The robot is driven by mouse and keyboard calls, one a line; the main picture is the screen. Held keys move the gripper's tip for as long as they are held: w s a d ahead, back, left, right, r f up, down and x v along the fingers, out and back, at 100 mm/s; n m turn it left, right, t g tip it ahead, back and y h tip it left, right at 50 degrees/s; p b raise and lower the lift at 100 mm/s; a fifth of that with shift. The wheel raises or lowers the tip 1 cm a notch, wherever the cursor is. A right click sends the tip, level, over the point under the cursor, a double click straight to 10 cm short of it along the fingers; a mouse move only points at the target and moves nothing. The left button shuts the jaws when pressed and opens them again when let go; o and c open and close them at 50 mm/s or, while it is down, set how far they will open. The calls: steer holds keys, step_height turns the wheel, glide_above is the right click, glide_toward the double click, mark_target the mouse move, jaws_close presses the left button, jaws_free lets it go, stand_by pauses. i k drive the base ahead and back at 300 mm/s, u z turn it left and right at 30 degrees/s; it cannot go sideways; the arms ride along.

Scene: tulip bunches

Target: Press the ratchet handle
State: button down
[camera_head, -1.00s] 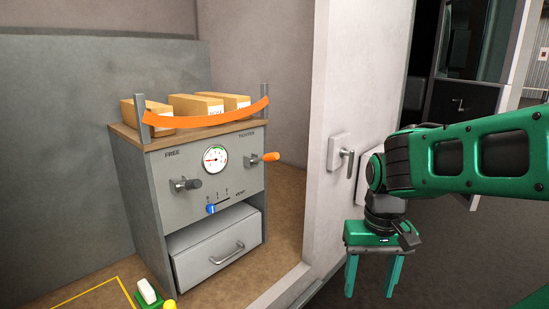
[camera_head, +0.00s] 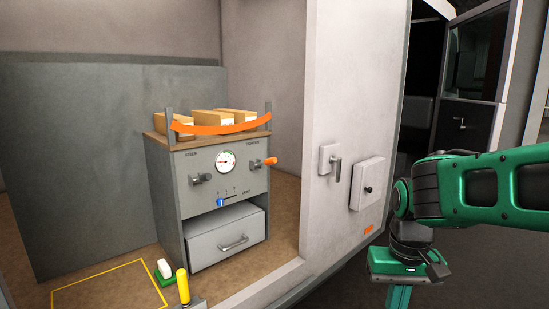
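A grey cabinet (camera_head: 226,187) with a wooden top stands left of centre, with a round gauge (camera_head: 226,161) on its front. An orange-tipped handle (camera_head: 268,162), which looks like the ratchet handle, sticks out at the right of the front. A dark grey knob or handle (camera_head: 203,179) is on the left. An orange strap (camera_head: 222,129) runs across several boxes (camera_head: 211,122) on top. My gripper (camera_head: 399,299) hangs at the lower right, pointing down, well apart from the cabinet. Its fingertips are cut off by the frame, so its opening does not show.
A pale wall panel (camera_head: 337,100) with a lever switch (camera_head: 332,162) and a white box (camera_head: 367,184) stands between cabinet and gripper. A drawer (camera_head: 228,238) sits low in the cabinet. A yellow post (camera_head: 183,286) and a green-and-white block (camera_head: 165,271) are in front.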

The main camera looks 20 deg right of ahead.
mark_target(269, 161)
steer(key=k, duration=0.6)
steer(key=u, duration=0.25)
steer(key=i, duration=1.7)
steer(key=z, duration=0.8)
steer(key=i, duration=0.35)
steer(key=z, duration=0.15)
